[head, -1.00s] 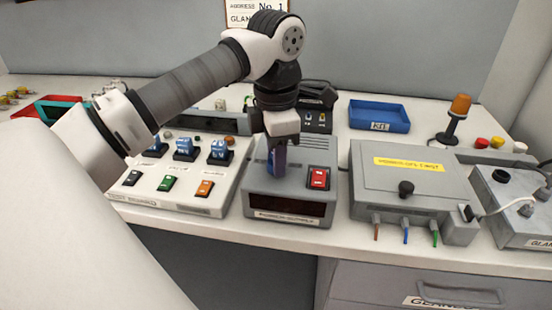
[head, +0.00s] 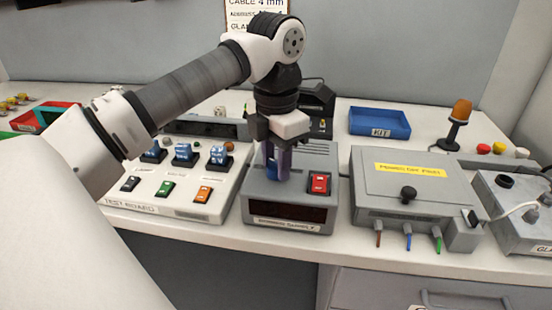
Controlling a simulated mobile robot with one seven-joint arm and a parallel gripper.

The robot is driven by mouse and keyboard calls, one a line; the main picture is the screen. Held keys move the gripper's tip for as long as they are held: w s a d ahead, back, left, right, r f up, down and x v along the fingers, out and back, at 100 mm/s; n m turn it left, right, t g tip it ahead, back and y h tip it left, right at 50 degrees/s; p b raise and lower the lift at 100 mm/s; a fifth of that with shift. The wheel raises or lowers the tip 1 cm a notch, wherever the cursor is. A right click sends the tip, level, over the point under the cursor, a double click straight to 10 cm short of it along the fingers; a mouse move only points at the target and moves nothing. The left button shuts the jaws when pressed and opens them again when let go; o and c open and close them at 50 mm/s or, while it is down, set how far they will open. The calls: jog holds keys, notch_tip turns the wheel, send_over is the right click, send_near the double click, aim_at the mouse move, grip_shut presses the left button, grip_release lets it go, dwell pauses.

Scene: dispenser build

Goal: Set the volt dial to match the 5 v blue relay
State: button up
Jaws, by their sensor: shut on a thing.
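The grey bench supply (head: 315,160) stands at the middle of the bench, with a dark display on its front and a red switch (head: 319,184) on its sloped top. My gripper (head: 277,176) points down onto the top, left of the red switch, and is shut on what seems to be the volt dial. The fingers hide the dial, so its setting cannot be read. Several blue relays sit in black sockets on the white test board to the left: a left one (head: 154,150), a middle one (head: 184,151) and a right one (head: 218,154). Their voltage markings are too small to read.
Black, green and orange rocker switches line the test board's front (head: 150,207). A grey box with a yellow label (head: 409,170) stands close right of the supply. A blue tray (head: 379,121) and an orange beacon (head: 459,110) are behind.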

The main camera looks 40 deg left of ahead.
aim_at(276, 162)
jog(key=o, duration=1)
jog(key=shift+c, duration=0.2)
jog(key=shift+r, duration=0.1)
notch_tip(276, 162, up, 14)
jog(key=p, duration=1)
jog(key=shift+f+p, duration=0.2)
jog(key=shift+p, duration=0.1)
